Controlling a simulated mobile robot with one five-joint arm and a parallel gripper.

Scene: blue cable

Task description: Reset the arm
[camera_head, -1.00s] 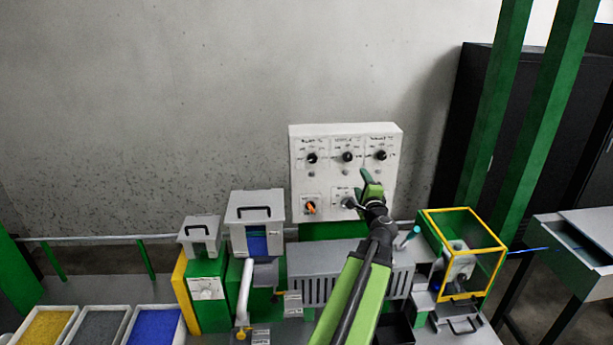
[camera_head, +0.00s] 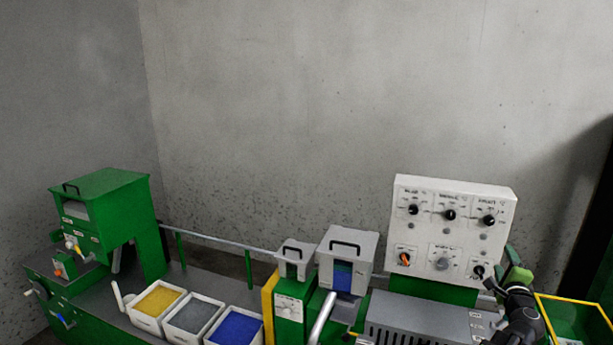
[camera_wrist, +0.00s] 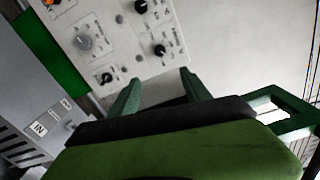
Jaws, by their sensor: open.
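My gripper (camera_head: 516,277) is at the lower right of the head view, in front of the lower right corner of the white control panel (camera_head: 455,222). In the wrist view its two green fingers stand apart with nothing between them, so my gripper (camera_wrist: 160,90) is open and empty. The panel shows tilted at the upper left of the wrist view, with black knobs, a grey knob (camera_wrist: 83,42) and part of an orange one. In the head view the orange knob (camera_head: 404,259) is at the panel's lower left. My arm is mostly cut off by the lower edge.
Trays of yellow (camera_head: 158,301), grey and blue material stand on the bench. A green machine (camera_head: 103,205) is at the left. A yellow-framed box (camera_head: 580,318) is at the right.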

